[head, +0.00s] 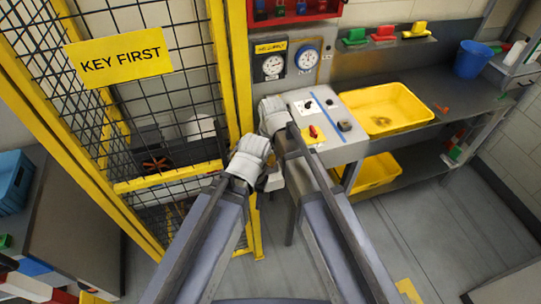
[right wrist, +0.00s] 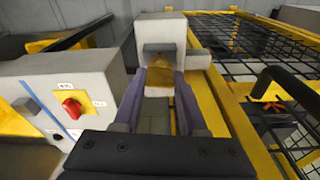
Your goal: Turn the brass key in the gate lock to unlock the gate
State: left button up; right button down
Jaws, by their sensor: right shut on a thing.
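In the right wrist view my right gripper (right wrist: 160,92) is shut on the brass key (right wrist: 160,76), with one finger on each side of it. The key is at the dark front of the grey lock box (right wrist: 161,28), beside the yellow gate post. I cannot tell how far the key is turned. In the head view my arms hide most of the lock area, and my right gripper (head: 272,180) shows only in part. The yellow-framed mesh gate (head: 165,180) stands at the left.
A grey control panel (head: 325,150) with a red knob (head: 313,131) stands right of the gate post. A yellow tray (head: 385,108) and a blue bucket (head: 473,60) are farther right. A "KEY FIRST" sign (head: 120,55) hangs on the mesh. The right floor is mostly clear.

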jog(key=shift+m, duration=0.7)
jog(key=shift+m, duration=1.5)
jog(key=shift+h, duration=0.3)
jog(key=shift+m, duration=1.5)
